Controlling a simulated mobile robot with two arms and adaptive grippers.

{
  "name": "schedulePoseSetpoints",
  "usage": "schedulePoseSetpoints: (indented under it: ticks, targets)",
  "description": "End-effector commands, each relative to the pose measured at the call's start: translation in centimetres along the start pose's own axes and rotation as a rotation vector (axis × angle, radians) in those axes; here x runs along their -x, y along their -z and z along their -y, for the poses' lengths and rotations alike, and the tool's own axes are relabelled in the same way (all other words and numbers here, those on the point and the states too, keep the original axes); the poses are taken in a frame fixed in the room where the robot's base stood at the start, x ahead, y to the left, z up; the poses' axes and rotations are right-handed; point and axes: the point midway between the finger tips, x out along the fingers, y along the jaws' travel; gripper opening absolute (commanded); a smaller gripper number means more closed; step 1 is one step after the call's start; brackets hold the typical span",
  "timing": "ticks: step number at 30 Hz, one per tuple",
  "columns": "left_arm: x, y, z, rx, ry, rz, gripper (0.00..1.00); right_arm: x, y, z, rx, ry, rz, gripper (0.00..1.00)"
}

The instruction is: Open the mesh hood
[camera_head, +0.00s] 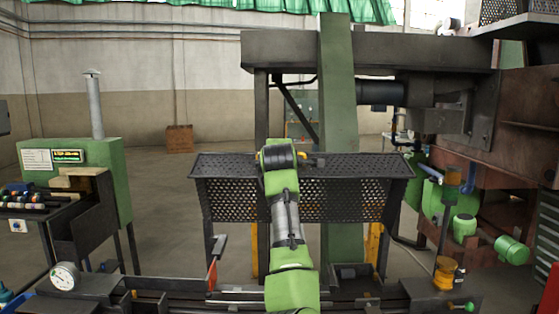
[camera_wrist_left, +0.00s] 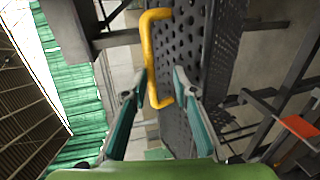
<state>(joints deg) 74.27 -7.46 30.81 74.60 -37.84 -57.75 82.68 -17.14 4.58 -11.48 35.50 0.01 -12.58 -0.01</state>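The mesh hood (camera_head: 350,201) is a dark perforated metal guard in the middle of the head view, with its front panel upright and a flat top. In the left wrist view its perforated panel (camera_wrist_left: 190,45) runs top to bottom, with a yellow handle (camera_wrist_left: 149,55) standing off it. My left gripper (camera_wrist_left: 159,80) is open, its two teal-padded fingers apart on either side of the handle's bar; I cannot tell whether either touches it. In the head view my left arm covers the hood's middle and hides the fingers. My right gripper is in neither view.
A green control cabinet (camera_head: 112,178) with a display stands at the left. A round gauge (camera_head: 65,276) is at the lower left. A green column (camera_head: 338,100) rises behind the hood. Rusty machinery with green motors (camera_head: 511,250) fills the right. Open floor lies behind, left of the hood.

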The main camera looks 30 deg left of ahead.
Motion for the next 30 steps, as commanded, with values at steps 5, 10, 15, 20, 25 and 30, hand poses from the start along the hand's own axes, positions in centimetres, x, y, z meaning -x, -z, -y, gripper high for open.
schedulePoseSetpoints:
  ticks: [5, 10, 15, 20, 25, 30]
  targets:
    - [3.1, -0.1, 0.0, 0.002, -0.002, 0.002, 0.26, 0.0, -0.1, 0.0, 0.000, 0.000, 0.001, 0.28]
    - [5.9, -0.1, 0.0, 0.002, -0.003, 0.002, 0.26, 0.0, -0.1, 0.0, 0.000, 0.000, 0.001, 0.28]
    - [8.1, -0.1, -0.1, 0.001, -0.003, 0.001, 0.26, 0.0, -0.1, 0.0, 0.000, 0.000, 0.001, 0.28]
    - [9.1, -0.1, -0.1, 0.000, -0.002, 0.001, 0.26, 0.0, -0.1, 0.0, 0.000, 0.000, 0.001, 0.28]
    - [9.3, -0.1, 0.0, -0.001, -0.002, 0.000, 0.26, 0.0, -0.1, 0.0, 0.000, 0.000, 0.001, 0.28]
    - [9.3, 0.0, 0.0, 0.000, -0.002, 0.000, 0.26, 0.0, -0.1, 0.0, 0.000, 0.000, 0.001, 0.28]
